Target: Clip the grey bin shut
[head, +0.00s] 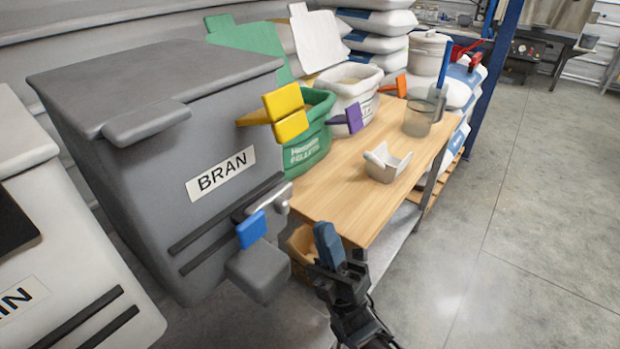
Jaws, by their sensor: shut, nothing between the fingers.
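The grey bin (140,190) with a BRAN label stands at the left. Its lid (160,85) lies down on top, with a tab (147,122) jutting over the front edge. A blue clip piece (251,229) sits low on the bin's right front, beside a pale metal-looking bar (268,201); I cannot tell how they join. A grey block (260,272) juts out below them. My gripper (327,240) is to the right of the blue piece, apart from it, with its dark blue fingers pointing up, shut and empty.
A wooden bench (330,205) stands right of the bin, with a white scoop (386,163) and a clear beaker (419,117). A green bag (308,145) with a yellow clip (287,112) and a white bag (352,88) stand behind. Open concrete floor (530,190) lies right.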

